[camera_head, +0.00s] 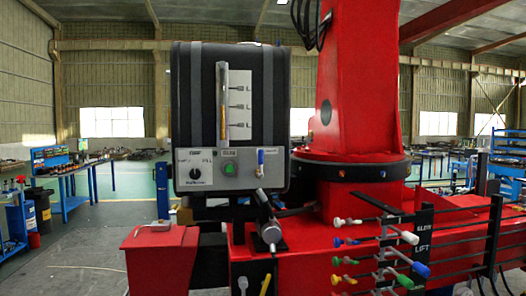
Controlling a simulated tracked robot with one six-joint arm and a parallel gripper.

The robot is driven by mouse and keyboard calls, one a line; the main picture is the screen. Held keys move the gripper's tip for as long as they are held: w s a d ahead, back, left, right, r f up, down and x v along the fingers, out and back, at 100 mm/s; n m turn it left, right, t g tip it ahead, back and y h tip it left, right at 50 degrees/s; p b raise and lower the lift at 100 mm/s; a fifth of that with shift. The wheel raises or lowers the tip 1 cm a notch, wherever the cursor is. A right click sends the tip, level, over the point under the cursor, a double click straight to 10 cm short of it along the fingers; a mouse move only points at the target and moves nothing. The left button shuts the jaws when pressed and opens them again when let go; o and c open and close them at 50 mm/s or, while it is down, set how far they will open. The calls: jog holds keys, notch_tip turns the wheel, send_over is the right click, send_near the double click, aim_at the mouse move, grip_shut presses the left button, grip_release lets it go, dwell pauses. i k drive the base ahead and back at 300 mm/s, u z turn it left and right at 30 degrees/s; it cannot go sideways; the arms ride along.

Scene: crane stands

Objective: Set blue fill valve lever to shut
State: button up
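The blue fill valve lever (261,157) is on the right of the light grey control panel (232,184), at the bottom of a black tank (275,98). It is small here and looks upright, above a silver valve body (259,172). Left of it on the panel are a green button (229,168) and a black rotary knob (195,174). I cannot read the valve's markings at this size. My gripper is not in view, and nothing covers the lever.
A sight tube (222,105) with amber liquid stands on the tank front. A red crane column (345,85) rises at the right. Several coloured control levers (400,262) stick out at lower right. Open floor lies at left.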

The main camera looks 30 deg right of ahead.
aim_at(260, 174)
jog(key=i, duration=0.95)
jog(key=z, duration=0.05)
